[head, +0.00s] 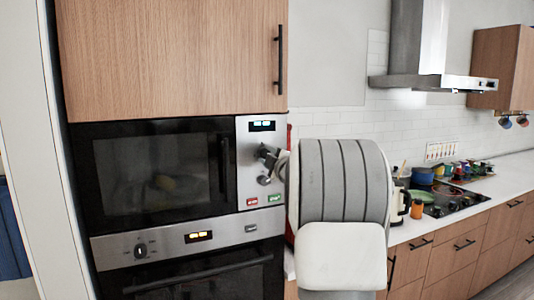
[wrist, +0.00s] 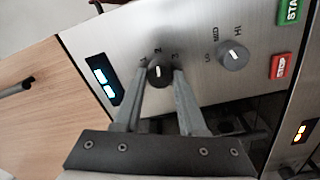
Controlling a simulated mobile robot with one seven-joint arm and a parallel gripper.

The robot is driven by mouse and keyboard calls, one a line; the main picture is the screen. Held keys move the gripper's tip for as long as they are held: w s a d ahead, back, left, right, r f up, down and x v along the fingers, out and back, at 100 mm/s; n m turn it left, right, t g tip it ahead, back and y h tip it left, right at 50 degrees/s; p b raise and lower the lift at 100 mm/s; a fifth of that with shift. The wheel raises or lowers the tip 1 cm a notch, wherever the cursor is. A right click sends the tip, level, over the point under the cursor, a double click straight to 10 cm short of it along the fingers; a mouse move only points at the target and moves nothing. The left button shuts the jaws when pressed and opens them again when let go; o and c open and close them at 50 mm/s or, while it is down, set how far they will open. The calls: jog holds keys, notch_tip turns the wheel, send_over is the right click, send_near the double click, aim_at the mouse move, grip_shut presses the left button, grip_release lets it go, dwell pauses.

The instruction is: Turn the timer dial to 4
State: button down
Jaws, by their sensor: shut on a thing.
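The timer dial (wrist: 157,76) is a dark round knob on the microwave's steel control panel (wrist: 205,70). In the wrist view its white mark points up, about toward the printed 2. Small numerals sit around its upper edge; a 4 cannot be made out. My gripper (wrist: 159,71) is shut on the dial, one finger on each side.
A second knob (wrist: 233,56) marked LO, MED and HI sits close to my right finger in the wrist view. The red STOP (wrist: 281,66) and green START (wrist: 290,10) buttons lie beyond it. The lit display (wrist: 103,78) is to the left. An oven (head: 190,265) is below the microwave.

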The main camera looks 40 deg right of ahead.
jog(key=m+p, duration=0.2)
jog(key=m, duration=0.3)
jog(key=shift+r+m, duration=0.15)
jog(key=shift+m, duration=0.25)
jog(key=m+p, duration=0.3)
jog(key=m, duration=0.1)
jog(key=shift+m+h, duration=0.3)
jog(key=m+p, duration=0.3)
jog(key=m, duration=0.2)
jog(key=shift+r, duration=0.1)
jog(key=shift+m+g+p, duration=0.3)
jog(key=shift+m+p, duration=1.05)
jog(key=shift+m, duration=1.05)
jog(key=shift+f, duration=0.2)
jog(key=shift+c, duration=2.4)
grip_release()
